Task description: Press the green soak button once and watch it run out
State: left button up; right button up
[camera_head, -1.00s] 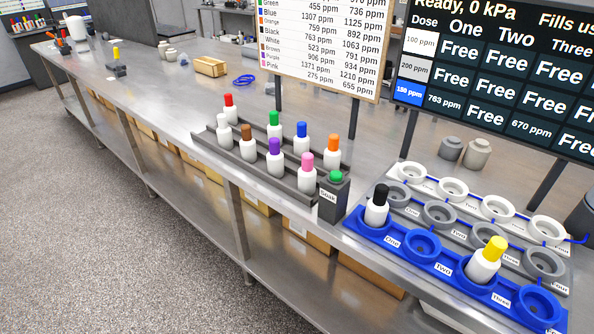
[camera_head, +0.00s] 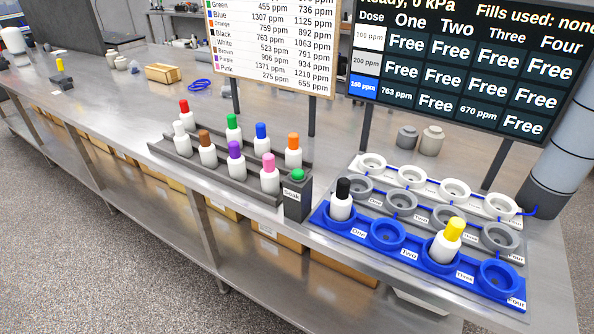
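The green soak button (camera_head: 298,175) sits on top of a dark grey box (camera_head: 297,198) labelled "Soak", at the front edge of the bench right of the bottle rack. It looks raised, and nothing touches it. The blue tray (camera_head: 359,239) holds a black-capped bottle (camera_head: 341,200) in its first place and a yellow-capped bottle (camera_head: 446,241) in its third. Its second and fourth places are empty. The display screen (camera_head: 462,65) reads "Ready, 0 kPa", with 763 ppm and 670 ppm on the blue row and the other cells Free. Neither gripper is in view.
A dark rack (camera_head: 173,152) of bottles with coloured caps stands left of the button. Grey and white trays (camera_head: 417,180) lie behind the blue one. A price-like ppm board (camera_head: 270,45) stands behind. Bare bench lies left of the rack.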

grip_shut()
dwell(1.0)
